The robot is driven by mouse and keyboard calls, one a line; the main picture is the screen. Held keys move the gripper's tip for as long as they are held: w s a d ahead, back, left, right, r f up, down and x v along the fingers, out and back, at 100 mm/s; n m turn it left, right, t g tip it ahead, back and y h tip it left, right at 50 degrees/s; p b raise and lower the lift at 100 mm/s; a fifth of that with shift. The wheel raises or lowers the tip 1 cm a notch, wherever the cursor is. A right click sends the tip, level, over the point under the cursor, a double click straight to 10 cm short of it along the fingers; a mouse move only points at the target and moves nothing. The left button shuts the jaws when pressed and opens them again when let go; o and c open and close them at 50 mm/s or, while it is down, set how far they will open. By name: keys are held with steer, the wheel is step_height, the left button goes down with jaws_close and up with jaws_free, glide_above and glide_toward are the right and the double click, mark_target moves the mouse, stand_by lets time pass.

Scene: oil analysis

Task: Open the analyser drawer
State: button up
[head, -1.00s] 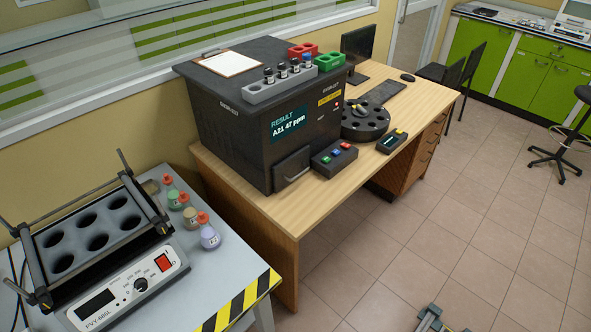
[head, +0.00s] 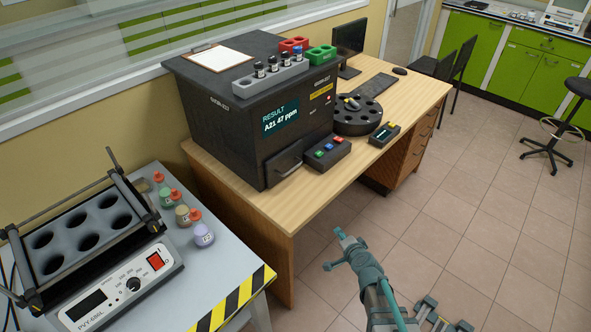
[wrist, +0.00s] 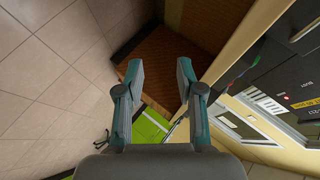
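The analyser (head: 225,130) is a large black box on the wooden desk, with a screen reading "RESULT A21 47 ppm". Its drawer (head: 283,160) is a small dark panel low on the front, with a pale bar handle (head: 289,169); it looks shut. My gripper (head: 337,251) is in front of the desk, over the floor, apart from the drawer and to its lower right. In the wrist view my gripper (wrist: 160,72) is open, with nothing between its fingers. The analyser's front (wrist: 275,75) shows at the right edge there, and the handle (wrist: 304,31) near the top right.
A button box (head: 326,154) stands right of the drawer, with a round black carousel (head: 357,124) and a small handheld device (head: 384,135) beyond. A heater block (head: 125,270) and several flasks occupy the left bench. Floor in front of the desk is open.

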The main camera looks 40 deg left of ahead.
steer(key=a+r, duration=0.3)
steer(key=a+r+m+t+y, duration=0.1)
steer(key=a+r, duration=0.2)
steer(key=a+r+m+t, duration=0.1)
steer(key=a+r, duration=0.2)
steer(key=shift+w+a+r, duration=0.1)
steer(key=shift+w+r, duration=0.1)
steer(key=shift+w, duration=0.05)
steer(key=m+t+b, duration=0.3)
glide_toward(294, 169)
steer(key=shift+s+f+y, duration=0.1)
steer(key=shift+f+y, duration=0.2)
steer(key=shift+f, duration=0.15)
steer(key=p+x, duration=0.1)
steer(key=x, duration=0.9)
steer(key=shift+w+a+r, duration=0.1)
steer(key=shift+w+a, duration=0.05)
steer(key=shift+w, duration=0.2)
jaws_close()
